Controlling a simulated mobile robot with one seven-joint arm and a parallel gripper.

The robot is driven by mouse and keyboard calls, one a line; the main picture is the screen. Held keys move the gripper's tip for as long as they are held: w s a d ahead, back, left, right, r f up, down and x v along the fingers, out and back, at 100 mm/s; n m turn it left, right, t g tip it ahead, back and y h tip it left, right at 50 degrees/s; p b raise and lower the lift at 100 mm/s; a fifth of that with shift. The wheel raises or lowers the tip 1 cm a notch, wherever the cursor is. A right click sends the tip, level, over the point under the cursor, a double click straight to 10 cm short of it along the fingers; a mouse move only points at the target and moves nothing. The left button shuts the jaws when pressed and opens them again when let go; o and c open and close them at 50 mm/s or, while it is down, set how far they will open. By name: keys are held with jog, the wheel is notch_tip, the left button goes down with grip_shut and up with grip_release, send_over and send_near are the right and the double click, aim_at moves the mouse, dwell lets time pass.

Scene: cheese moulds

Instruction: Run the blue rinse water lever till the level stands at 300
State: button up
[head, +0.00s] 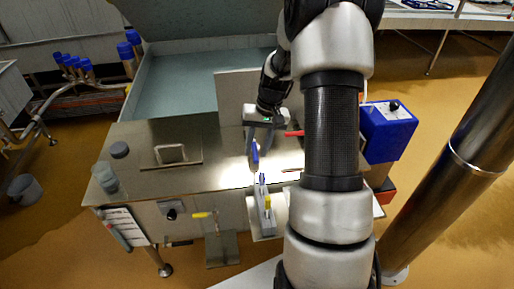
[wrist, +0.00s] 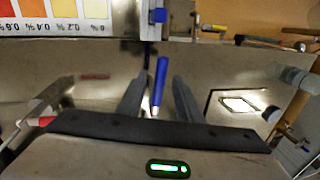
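A blue lever (wrist: 160,82) stands between the two fingers of my gripper (wrist: 159,88) in the wrist view, with a visible gap on either side. My gripper is open and does not clearly touch it. In the head view, my gripper (head: 257,147) hangs over the steel worktop, pointing down around the blue lever (head: 255,153). A second blue part (head: 262,186) sits nearer the worktop's front edge; it also shows at the top of the wrist view (wrist: 159,16). I cannot make out a level scale or a 300 mark in either view.
A red handle (head: 294,133) lies right of my gripper. A yellow-handled part (head: 267,202) stands at the front edge. A blue box (head: 388,132) is at the right. A colour chart (wrist: 62,14) shows percentages.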

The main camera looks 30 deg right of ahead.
grip_shut()
jog(key=shift+a, duration=0.1)
jog(key=w+a+m+t+h+p, duration=0.1)
jog(key=w+a+m+p, duration=0.4)
jog(key=m, duration=1.2)
jog(key=shift+w+h+p, duration=0.8)
jog(key=shift+w+p, duration=0.35)
jog(key=shift+w, duration=0.8)
